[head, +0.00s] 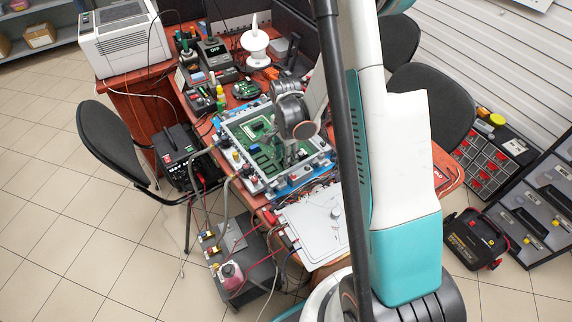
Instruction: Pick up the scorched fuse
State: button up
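I cannot make out a scorched fuse in the head view; at this size the small parts cannot be told apart. A green circuit board (245,133) sits in a grey frame on the red-brown workbench. My gripper (284,158) is over the right part of this board, pointing down. My grey wrist and white arm come in from the upper right and cover part of the bench. The fingers are small and blend with the board, so I cannot tell whether they are open, touch the board or hold anything.
A white and grey flat case (312,226) lies at the bench's near end. A black chair (110,142) is left. A black battery-like box (474,238) sits on the floor right.

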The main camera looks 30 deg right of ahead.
jog(key=shift+f, duration=0.55)
jog(key=c, duration=0.5)
jog(key=shift+r, duration=0.15)
notch_tip(320, 180, up, 20)
jog(key=p, duration=0.6)
